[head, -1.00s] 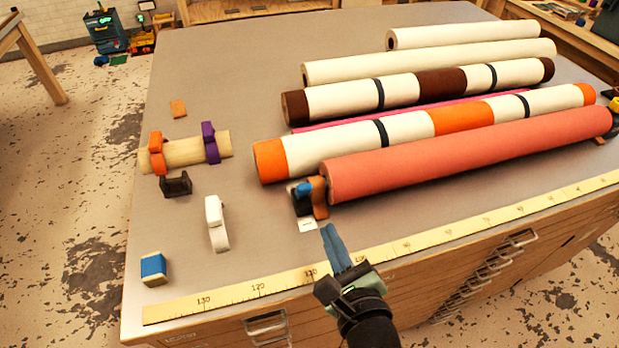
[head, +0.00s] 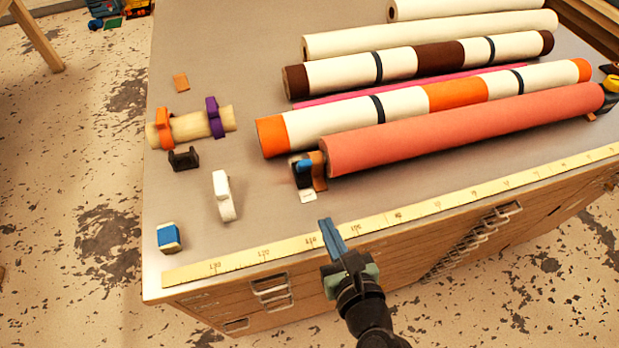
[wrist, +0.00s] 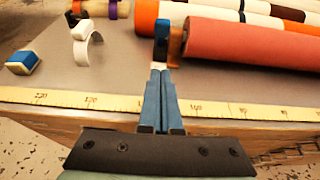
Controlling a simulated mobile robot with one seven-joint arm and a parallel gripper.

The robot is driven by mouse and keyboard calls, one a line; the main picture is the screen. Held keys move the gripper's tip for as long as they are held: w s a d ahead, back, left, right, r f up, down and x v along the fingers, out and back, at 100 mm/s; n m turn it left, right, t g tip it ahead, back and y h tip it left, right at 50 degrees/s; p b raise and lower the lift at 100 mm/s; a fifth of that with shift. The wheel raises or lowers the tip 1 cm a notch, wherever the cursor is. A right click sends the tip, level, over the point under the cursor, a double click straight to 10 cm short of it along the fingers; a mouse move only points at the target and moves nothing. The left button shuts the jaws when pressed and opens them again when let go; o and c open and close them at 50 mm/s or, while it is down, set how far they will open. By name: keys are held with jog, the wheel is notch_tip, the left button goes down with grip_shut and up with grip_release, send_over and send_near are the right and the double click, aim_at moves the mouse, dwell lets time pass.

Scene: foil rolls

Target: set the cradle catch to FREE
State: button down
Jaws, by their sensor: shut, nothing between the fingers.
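The salmon roll (head: 460,130) lies in a cradle at its left end, with an orange-brown support (head: 318,170) there. The catch is a black block (head: 301,178) with a blue lever (head: 304,166) beside that support; it also shows in the wrist view (wrist: 161,29). A small white label (head: 307,196) lies in front of it, its text unreadable. My gripper (head: 326,223) is shut and empty, its blue fingers over the ruler edge, apart from the catch. In the wrist view the fingertips (wrist: 160,72) point at the catch. I cannot tell which setting the lever is at.
A white clip (head: 223,196), a blue-and-white block (head: 168,237), a black holder (head: 184,158) and a wooden roll (head: 190,127) with orange and purple clips stand left. More rolls lie behind. A yellow ruler (head: 400,215) runs along the front edge. Table between clip and catch is clear.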

send_near(305, 170)
jog(key=f, duration=0.1)
jog(key=w+f, duration=0.1)
jog(key=f, duration=0.1)
jog(key=shift+w+a+f, duration=0.15)
jog(key=shift+a, duration=0.1)
jog(key=shift+w+a+r+p, duration=0.15)
jog(key=shift+w+r+p, duration=0.2)
jog(key=shift+w, duration=0.25)
jog(key=shift+w+a+r+p, duration=0.2)
jog(key=shift+w+p, duration=0.2)
jog(key=shift+w, duration=0.15)
jog(key=shift+w+a+r, duration=0.2)
jog(key=shift+w, duration=0.55)
jog(key=shift+d+r+p, duration=0.1)
jog(key=shift+p, duration=0.2)
